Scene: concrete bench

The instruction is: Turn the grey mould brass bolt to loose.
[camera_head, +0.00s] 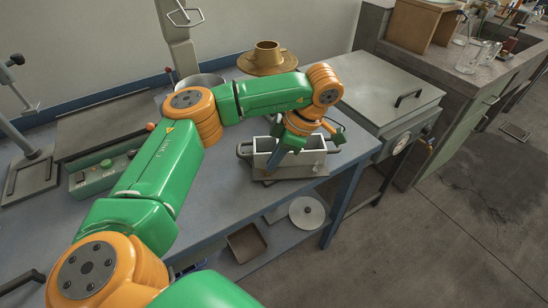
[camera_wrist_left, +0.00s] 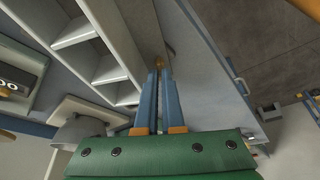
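The grey mould (camera_head: 313,158) is an open-topped metal box with a handle at each end, standing near the bench's front edge. In the left wrist view its pale compartment walls (camera_wrist_left: 104,69) show at the upper left. The brass bolt (camera_wrist_left: 158,62) is a small gold spot at the fingertips in the left wrist view. My left gripper (camera_head: 283,152) points down over the mould's near side in the head view. In the left wrist view its two blue fingers (camera_wrist_left: 159,72) are close together, with the bolt at their tips. Their contact with it is partly hidden. My right gripper is not in view.
A brass-coloured flanged piece (camera_head: 267,58) and a metal bowl (camera_head: 207,80) stand behind my arm. A green control box (camera_head: 105,173) is at left. A lidded grey unit (camera_head: 385,90) adjoins the bench at right. A tray (camera_head: 246,243) and disc (camera_head: 307,212) lie on the lower shelf.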

